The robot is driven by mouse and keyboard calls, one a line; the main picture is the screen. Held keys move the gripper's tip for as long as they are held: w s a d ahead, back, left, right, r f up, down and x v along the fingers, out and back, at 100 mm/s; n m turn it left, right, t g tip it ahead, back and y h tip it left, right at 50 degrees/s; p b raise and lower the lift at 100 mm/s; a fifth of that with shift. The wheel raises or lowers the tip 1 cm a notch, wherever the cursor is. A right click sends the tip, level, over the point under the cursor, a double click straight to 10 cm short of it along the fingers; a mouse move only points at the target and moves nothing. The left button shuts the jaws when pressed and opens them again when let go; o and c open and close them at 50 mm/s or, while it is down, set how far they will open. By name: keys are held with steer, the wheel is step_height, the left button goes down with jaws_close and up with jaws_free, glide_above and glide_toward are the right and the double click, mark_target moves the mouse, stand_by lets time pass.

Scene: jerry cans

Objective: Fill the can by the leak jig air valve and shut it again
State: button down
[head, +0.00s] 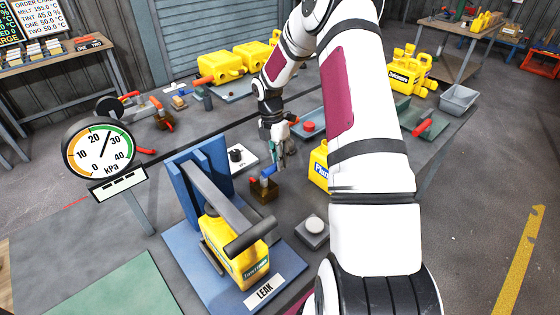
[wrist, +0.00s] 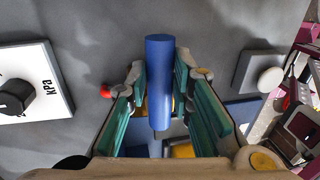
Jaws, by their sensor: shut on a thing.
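The leak jig (head: 185,190) has a blue back plate and a blue base with a LEAK label. A yellow can (head: 248,262) stands in it under a dark grey clamp bar (head: 250,243). The air valve (head: 263,192) is a small brass block with a blue lever, right of the jig. My gripper (head: 273,168) is at the lever, shut on the blue handle (wrist: 158,75), which stands between the teal finger pads in the wrist view. The round gauge (head: 98,148) has its needle between 20 and 30 kPa. My fingers partly hide the valve body in the wrist view.
A white kPa panel with a black knob (head: 238,156) lies behind the valve. A grey block with a pale round button (head: 313,228) is in front. Another yellow can (head: 319,165) is partly behind my arm.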

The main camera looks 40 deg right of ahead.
steer(key=shift+w, duration=0.1)
stand_by(0.3)
steer(key=c, duration=1.4)
jaws_free()
steer(key=shift+w+a+r, duration=0.1)
steer(key=shift+w+r, duration=0.3)
steer(key=shift+r, duration=1.55)
steer(key=shift+w+d+r, duration=0.1)
steer(key=shift+w+r, duration=0.25)
steer(key=shift+r, duration=1.65)
steer(key=shift+w+a+r, duration=0.1)
steer(key=shift+w+r, duration=0.3)
steer(key=shift+r, duration=1.55)
